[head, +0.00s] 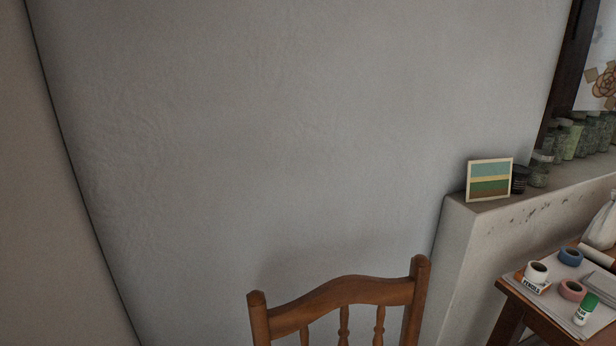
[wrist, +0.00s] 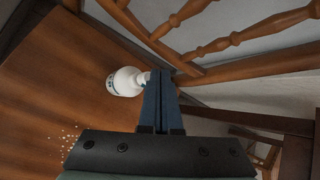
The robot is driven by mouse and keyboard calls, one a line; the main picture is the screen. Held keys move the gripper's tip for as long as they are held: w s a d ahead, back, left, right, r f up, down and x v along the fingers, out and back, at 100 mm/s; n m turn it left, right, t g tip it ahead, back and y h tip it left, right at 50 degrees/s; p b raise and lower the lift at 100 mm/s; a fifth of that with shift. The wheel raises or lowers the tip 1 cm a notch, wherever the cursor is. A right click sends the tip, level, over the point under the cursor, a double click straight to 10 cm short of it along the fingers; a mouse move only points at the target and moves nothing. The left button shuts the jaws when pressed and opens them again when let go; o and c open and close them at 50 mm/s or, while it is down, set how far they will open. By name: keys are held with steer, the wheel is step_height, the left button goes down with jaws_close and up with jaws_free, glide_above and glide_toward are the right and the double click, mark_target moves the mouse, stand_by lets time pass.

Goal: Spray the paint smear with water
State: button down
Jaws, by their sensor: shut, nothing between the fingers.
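A white bottle (wrist: 125,82) with a dark blue-green label lies in the wrist view as seen from above, over a brown wooden surface (wrist: 60,70). My gripper (wrist: 161,76) has blue fingers, shut with nothing between them. Their tips are just right of the bottle's narrow end and overlap it in the picture; I cannot tell whether they touch. A cluster of small pale specks (wrist: 68,141) marks the wood at the lower left; I cannot tell whether it is the paint smear. The head view shows neither the bottle nor my gripper.
A wooden chair back (head: 345,292) stands before the bare wall (head: 260,130); turned spindles (wrist: 180,18) pass close above my fingers. At right, a ledge (head: 530,190) holds a small picture (head: 489,179) and jars. A table corner (head: 545,300) holds tape rolls and a glue stick.

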steer(key=shift+f, duration=0.55)
stand_by(0.4)
steer(key=shift+r, duration=0.1)
steer(key=shift+r+p, duration=0.85)
steer(key=shift+r, duration=0.1)
step_height(320, 180, up, 6)
steer(key=p, duration=0.7)
